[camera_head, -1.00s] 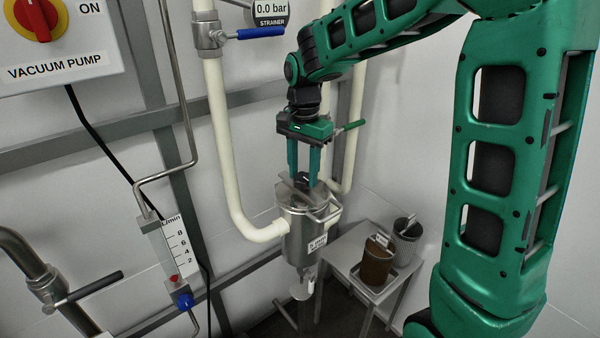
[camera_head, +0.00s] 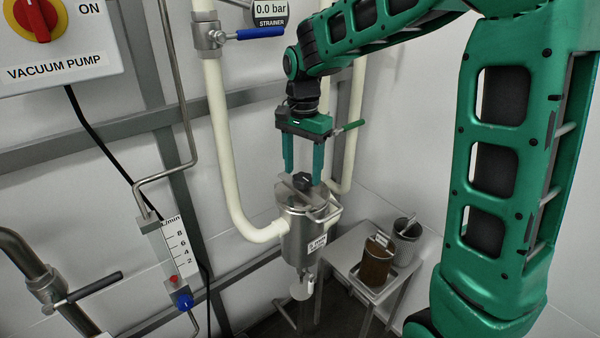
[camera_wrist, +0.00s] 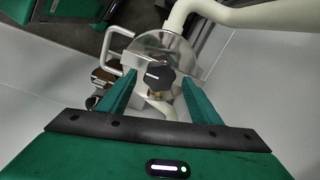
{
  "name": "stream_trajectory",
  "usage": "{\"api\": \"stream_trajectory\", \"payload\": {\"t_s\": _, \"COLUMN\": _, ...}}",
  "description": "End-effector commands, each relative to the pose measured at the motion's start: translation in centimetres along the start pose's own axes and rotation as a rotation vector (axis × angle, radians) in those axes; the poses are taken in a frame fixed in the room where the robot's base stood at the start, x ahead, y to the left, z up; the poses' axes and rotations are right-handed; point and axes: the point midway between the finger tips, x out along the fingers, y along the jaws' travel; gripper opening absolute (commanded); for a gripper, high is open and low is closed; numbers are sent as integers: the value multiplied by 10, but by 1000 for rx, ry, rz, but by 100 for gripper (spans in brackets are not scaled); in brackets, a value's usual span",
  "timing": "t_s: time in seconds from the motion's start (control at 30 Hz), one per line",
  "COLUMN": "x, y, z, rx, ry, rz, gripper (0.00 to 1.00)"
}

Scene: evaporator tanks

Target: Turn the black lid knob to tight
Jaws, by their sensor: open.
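The black lid knob (camera_head: 302,180) sits on top of the steel strainer pot (camera_head: 300,240). In the wrist view the knob (camera_wrist: 154,76) is a dark lobed disc with a white line, in front of the shiny round lid (camera_wrist: 188,50). My gripper (camera_head: 303,178) is open, pointing down over the lid. Its two green fingers stand apart, one on each side of the knob, with gaps to it. In the wrist view the fingertips (camera_wrist: 160,76) also flank the knob without visible contact. Any tight marking on the lid cannot be made out.
A U-shaped handle (camera_head: 326,210) sticks out at the pot's right. A cream pipe (camera_head: 226,160) joins the pot's left side. A blue-handled valve (camera_head: 240,36) and a green-handled valve (camera_head: 348,127) are near my wrist. A small table (camera_head: 350,262) holds two containers at right.

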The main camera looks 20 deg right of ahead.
Motion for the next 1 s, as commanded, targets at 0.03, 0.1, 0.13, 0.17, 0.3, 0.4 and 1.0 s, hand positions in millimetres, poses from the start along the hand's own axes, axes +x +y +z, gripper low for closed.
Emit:
{"api": "stream_trajectory", "payload": {"t_s": 0.03, "x": -9, "y": 0, "z": 0, "rx": 0, "ry": 2, "rz": -3, "gripper": 58}}
{"api": "stream_trajectory", "payload": {"t_s": 0.1, "x": -22, "y": 0, "z": 0, "rx": 0, "ry": 2, "rz": -4, "gripper": 58}}
{"api": "stream_trajectory", "payload": {"t_s": 0.13, "x": -27, "y": -1, "z": 0, "rx": 0, "ry": 2, "rz": -4, "gripper": 58}}
{"api": "stream_trajectory", "payload": {"t_s": 0.17, "x": -33, "y": -1, "z": 0, "rx": 0, "ry": 2, "rz": -3, "gripper": 58}}
{"api": "stream_trajectory", "payload": {"t_s": 0.3, "x": -59, "y": 0, "z": 0, "rx": 0, "ry": 1, "rz": -3, "gripper": 58}}
{"api": "stream_trajectory", "payload": {"t_s": 0.4, "x": -74, "y": 0, "z": 0, "rx": 0, "ry": 1, "rz": -2, "gripper": 58}}
{"api": "stream_trajectory", "payload": {"t_s": 1.0, "x": -94, "y": 0, "z": 0, "rx": 0, "ry": -1, "rz": 2, "gripper": 58}}
